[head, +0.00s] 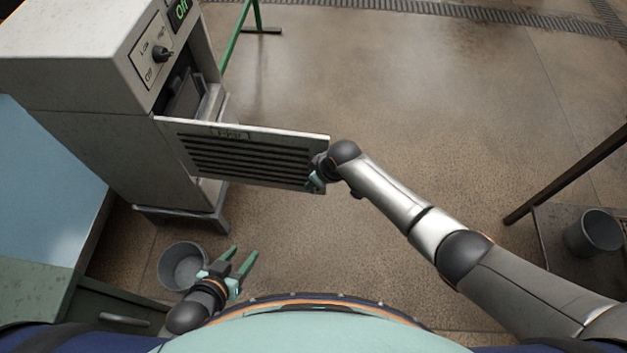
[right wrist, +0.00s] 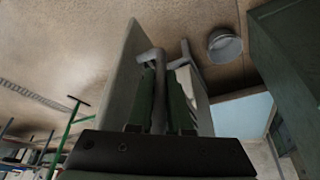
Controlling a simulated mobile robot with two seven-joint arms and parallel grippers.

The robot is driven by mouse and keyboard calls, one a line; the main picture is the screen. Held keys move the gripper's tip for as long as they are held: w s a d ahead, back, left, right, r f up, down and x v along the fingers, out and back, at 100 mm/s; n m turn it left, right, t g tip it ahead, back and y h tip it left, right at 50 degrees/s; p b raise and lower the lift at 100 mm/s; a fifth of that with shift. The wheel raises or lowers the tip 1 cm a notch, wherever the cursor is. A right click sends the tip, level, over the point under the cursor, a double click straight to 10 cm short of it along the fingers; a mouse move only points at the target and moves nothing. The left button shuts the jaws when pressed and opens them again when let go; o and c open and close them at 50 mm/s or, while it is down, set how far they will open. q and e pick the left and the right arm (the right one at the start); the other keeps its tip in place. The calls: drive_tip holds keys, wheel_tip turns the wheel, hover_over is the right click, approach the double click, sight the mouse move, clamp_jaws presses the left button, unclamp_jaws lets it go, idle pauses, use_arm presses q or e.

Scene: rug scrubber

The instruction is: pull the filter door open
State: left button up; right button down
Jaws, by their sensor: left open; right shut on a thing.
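The filter door (head: 245,155) is a pale panel with dark horizontal slats. It stands swung out from the front of the grey cabinet (head: 150,150), hinged at its left side, with the dark opening showing behind it. My right gripper (head: 317,178) is at the door's free right edge. In the right wrist view the green fingers of my right gripper (right wrist: 160,100) are shut on the door handle (right wrist: 152,58), a grey bar beside the door panel (right wrist: 122,75). My left gripper (head: 242,262) is open and empty, low in front of me near the bucket.
A grey bucket (head: 182,266) stands on the floor beside my left gripper. A control panel with a knob (head: 161,54) is on the cabinet's upper part. A green bench (head: 50,290) is at left. Another bucket (head: 594,232) is at far right. The floor beyond the door is clear.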

drive_tip(key=shift+w, duration=0.1)
drive_tip(key=c, duration=0.8)
unclamp_jaws()
drive_tip(key=shift+c, duration=0.2)
drive_tip(key=shift+r, duration=0.1)
drive_tip(key=shift+d+r, duration=0.1)
drive_tip(key=shift+r, duration=0.25)
drive_tip(key=p+v, duration=0.3)
drive_tip(key=v, duration=0.8)
drive_tip(key=shift+s+r, duration=0.3)
